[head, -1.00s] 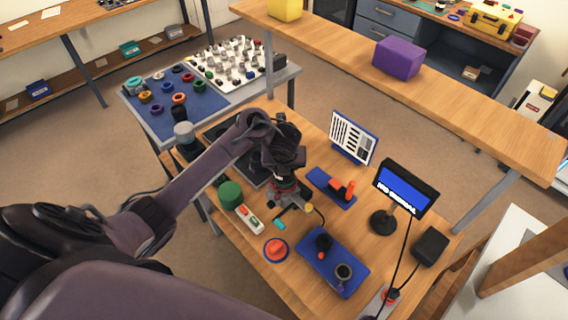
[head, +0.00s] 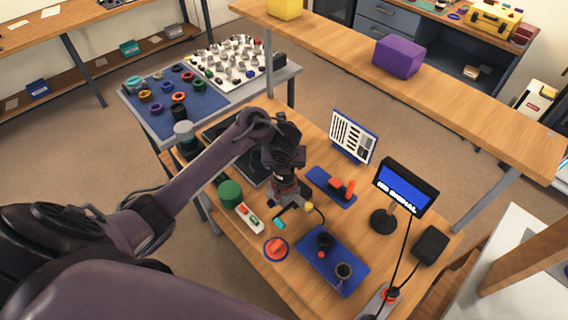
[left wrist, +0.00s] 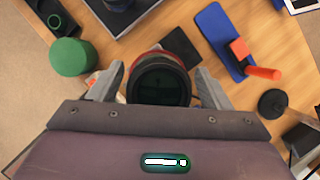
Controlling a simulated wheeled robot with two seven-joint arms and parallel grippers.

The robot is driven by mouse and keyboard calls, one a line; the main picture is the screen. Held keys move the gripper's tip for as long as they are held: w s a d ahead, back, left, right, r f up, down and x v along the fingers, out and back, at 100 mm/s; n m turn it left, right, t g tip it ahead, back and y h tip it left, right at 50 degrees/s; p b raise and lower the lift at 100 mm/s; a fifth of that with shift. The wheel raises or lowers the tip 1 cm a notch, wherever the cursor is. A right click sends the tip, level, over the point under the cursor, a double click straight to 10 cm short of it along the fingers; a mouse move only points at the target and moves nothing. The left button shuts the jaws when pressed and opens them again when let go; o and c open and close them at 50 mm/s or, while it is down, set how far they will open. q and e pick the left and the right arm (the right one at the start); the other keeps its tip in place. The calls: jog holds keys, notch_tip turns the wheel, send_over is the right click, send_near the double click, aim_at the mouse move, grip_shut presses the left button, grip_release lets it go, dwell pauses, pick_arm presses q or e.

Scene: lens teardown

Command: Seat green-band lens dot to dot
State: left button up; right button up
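My left gripper (head: 292,206) is over the middle of the wooden workbench, pointing down. In the left wrist view its two grey fingers (left wrist: 160,80) lie along both sides of a dark round lens (left wrist: 160,88) and appear to touch it. The lens has a black rim, dark glass and a reddish edge at its far side. No green band or alignment dots can be made out on it. What lies directly below the lens is hidden by it and the gripper. My right gripper is in neither view.
A green cylinder (head: 230,193) and a switch box (head: 249,218) stand left of the gripper. A red piece on a round blue dish (head: 267,259) and a blue mat (head: 318,275) lie nearer. A blue tray (head: 322,184) and a display (head: 404,188) are right.

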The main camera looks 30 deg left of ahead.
pick_arm(q)
jog(key=shift+o, duration=0.4)
jog(key=shift+s+d+r, duration=0.1)
jog(key=shift+r, duration=0.25)
jog(key=v, duration=0.2)
jog(key=p+v, duration=0.1)
jog(key=v, duration=0.1)
jog(key=shift+d, duration=0.25)
jog(key=shift+s+r, duration=0.15)
jog(key=shift+d+r, duration=0.2)
jog(key=shift+r, duration=0.55)
jog(key=shift+s+a+r, duration=0.2)
jog(key=shift+s+r, duration=0.2)
jog(key=shift+r, duration=0.1)
